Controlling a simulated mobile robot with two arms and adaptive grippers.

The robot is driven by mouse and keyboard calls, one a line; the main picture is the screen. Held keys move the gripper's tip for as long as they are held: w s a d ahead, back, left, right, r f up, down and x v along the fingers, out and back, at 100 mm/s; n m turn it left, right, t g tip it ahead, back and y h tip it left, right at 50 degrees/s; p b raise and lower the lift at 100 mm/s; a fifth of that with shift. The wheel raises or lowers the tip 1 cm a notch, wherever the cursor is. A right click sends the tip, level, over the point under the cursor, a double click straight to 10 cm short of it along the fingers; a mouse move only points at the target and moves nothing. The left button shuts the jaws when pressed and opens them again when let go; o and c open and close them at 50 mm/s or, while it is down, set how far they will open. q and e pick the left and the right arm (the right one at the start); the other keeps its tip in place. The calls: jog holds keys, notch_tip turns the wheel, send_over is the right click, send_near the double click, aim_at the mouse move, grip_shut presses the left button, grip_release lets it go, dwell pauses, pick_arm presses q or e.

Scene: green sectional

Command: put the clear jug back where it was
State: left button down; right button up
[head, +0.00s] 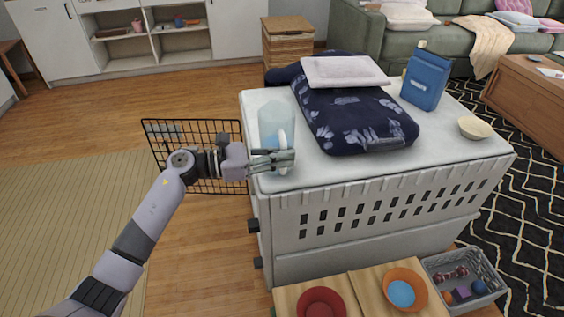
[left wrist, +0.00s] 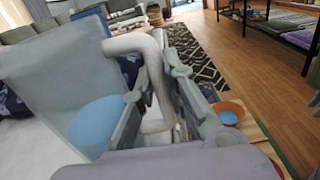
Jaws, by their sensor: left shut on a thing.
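The clear jug (head: 272,124) is bluish and see-through, with a white handle. It is upright at the left end of the white crate top (head: 300,178) in the head view. My left gripper (head: 284,160) comes in from the left and is shut on the jug's handle. In the left wrist view the white handle (left wrist: 154,85) lies between the fingers and the jug's clear body (left wrist: 60,80) fills the left side. I cannot tell whether the jug's base touches the crate top. My right gripper is not in view.
A dark blue patterned cushion (head: 355,120) with a pale folded cloth (head: 345,71) lies right behind the jug. A blue bag (head: 426,80) and a cream bowl (head: 475,128) stand farther right. A black wire door (head: 210,186) hangs open at the left. Bowls sit below in front.

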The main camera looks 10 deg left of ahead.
pick_arm(q)
jog(key=shift+f, duration=0.8)
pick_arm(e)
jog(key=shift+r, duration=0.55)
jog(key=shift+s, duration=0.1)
pick_arm(q)
jog(key=c, duration=1.6)
grip_release()
jog(key=shift+f, duration=0.1)
jog(key=shift+c, duration=0.2)
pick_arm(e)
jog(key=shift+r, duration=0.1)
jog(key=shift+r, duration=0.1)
